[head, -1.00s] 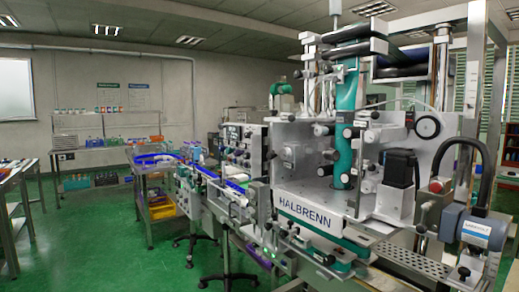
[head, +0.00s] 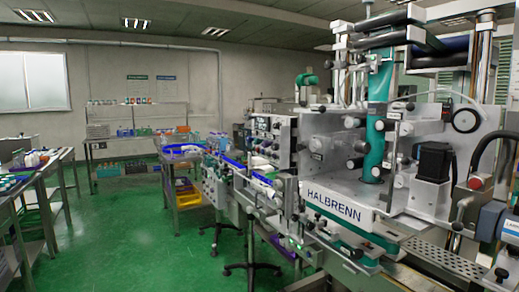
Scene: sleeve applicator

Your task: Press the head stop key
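A control panel with several dark knobs or keys (head: 268,140) faces left of the machine's head. A red button (head: 475,183) sits on a post at the far right. No label on any key is readable, so I cannot tell which one is the head stop key. Neither of my grippers is in view.
A conveyor with blue guides (head: 233,165) runs left from the machine, with stand feet (head: 250,268) on the floor below. Tables with bottles (head: 35,160) line the left edge. A shelf rack (head: 135,130) stands at the back wall. The green floor (head: 130,235) at centre left is clear.

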